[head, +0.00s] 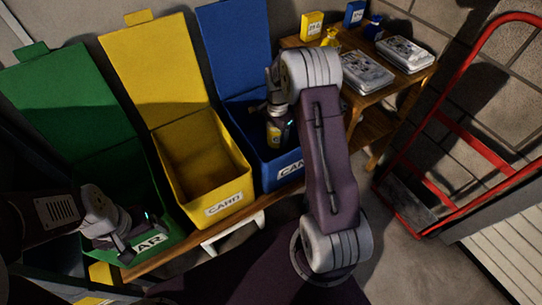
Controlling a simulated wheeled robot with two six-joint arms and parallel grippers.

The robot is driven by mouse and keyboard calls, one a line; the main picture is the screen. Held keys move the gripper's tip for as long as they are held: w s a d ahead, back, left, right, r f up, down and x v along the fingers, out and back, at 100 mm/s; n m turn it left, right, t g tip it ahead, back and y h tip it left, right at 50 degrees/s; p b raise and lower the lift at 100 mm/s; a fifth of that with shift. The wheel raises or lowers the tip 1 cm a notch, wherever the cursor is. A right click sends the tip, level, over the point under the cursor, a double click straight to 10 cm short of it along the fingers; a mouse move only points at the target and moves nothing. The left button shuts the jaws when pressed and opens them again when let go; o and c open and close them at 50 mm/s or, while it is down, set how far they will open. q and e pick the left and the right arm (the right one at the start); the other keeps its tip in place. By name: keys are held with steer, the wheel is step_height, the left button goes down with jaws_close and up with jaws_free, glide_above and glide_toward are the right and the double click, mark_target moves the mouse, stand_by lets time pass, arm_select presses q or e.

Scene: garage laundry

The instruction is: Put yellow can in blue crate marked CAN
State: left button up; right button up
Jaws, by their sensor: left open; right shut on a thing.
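The blue crate (265,176) has its lid raised at the back and a white label, partly covered by my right arm, reading CAN. My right gripper (278,116) is over this crate's opening and shut on the yellow can (273,138), which looks roughly upright with a dark upper part. The can shows against the dark inside of the crate; how deep it sits I cannot tell. My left gripper (140,232) is open and empty, low at the front of the green crate (165,240).
A yellow crate (200,205) marked CARD stands open between the green and blue crates.

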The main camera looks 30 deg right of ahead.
step_height(320, 180, down, 10)
steer(key=b, duration=0.4)
steer(key=shift+b, duration=0.3)
steer(key=shift+r, duration=0.1)
steer(key=shift+f, duration=0.3)
steer(key=o, duration=1.4)
steer(key=shift+o, duration=0.2)
step_height(320, 180, up, 12)
steer(key=p, duration=0.5)
steer(key=shift+p, duration=0.4)
steer(key=shift+r, duration=0.35)
